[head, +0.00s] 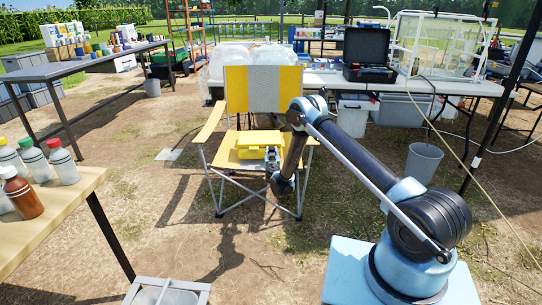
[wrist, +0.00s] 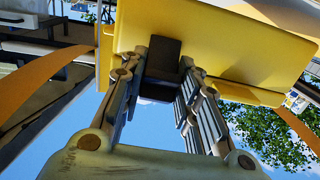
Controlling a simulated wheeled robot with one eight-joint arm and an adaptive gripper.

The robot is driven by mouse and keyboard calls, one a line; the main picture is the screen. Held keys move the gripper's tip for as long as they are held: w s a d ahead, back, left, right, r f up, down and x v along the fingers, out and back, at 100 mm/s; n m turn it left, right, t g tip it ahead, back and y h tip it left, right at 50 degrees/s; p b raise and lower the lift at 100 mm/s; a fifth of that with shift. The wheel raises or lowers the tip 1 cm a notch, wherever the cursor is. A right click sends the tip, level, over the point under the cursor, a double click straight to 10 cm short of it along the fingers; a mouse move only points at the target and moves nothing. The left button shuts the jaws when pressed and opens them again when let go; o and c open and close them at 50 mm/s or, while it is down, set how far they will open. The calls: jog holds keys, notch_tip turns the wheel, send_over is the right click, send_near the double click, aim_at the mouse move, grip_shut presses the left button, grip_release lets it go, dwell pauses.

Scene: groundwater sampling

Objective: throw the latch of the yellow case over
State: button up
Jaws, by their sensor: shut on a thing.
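The yellow case (head: 250,141) sits on the seat of a yellow folding chair (head: 262,88), and its lid looks shut. My gripper (head: 272,160) is at the front of the case, toward its right side. In the wrist view, which is turned over, the yellow case (wrist: 225,40) fills the upper middle. A dark latch (wrist: 165,52) stands out from its face, between the fingertips of my gripper (wrist: 168,78). The fingers are closed on the latch. My gripper and arm hide the latch in the head view.
The chair's armrest (head: 211,121) is left of the case. A wooden table with bottles (head: 63,161) stands at the near left. A grey bucket (head: 423,161) is on the right. A long table with an open black case (head: 368,55) is behind. Bare ground surrounds the chair.

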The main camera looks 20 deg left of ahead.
jog(key=shift+w+a+r+g, duration=0.15)
jog(key=shift+r+g, duration=0.1)
jog(key=shift+g, duration=0.35)
jog(key=shift+w+r+g, duration=0.15)
jog(key=shift+r+g, duration=0.05)
jog(key=shift+g, duration=0.4)
jog(key=shift+h, duration=0.3)
jog(key=o, duration=1.1)
jog(key=shift+c, duration=0.2)
jog(key=v, duration=0.7)
jog(key=shift+s, duration=0.25)
